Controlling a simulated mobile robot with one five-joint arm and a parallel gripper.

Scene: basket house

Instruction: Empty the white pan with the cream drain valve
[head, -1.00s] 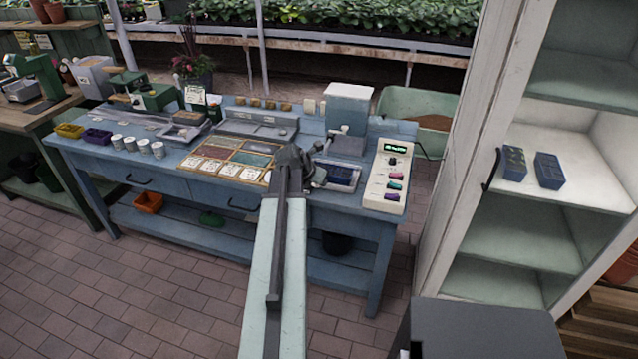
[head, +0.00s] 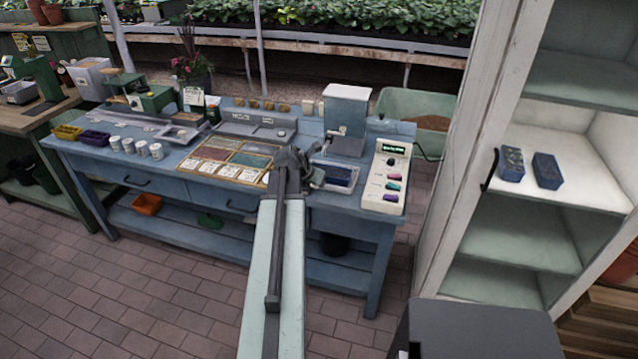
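My gripper (head: 305,172) is over the blue workbench (head: 215,240), at the end of my arm reaching forward. It is small and dark, and I cannot tell whether its fingers are open or shut. A shallow pale tray with dark blue contents (head: 336,176) lies just right of the gripper, partly hidden by it. Another pale tray (head: 178,134) lies further left on the bench. I cannot tell which of these, if either, is the white pan. A cream panel (head: 386,180) with coloured knobs stands at the bench's right end. No cream drain valve can be made out.
A pale blue box-like machine (head: 346,116) stands behind the right tray. A wooden compartment tray (head: 232,160) lies left of my gripper. White cups (head: 140,148) stand on the left. A white cabinet (head: 525,225) with two blue boxes is close on the right. Brick floor is clear in front left.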

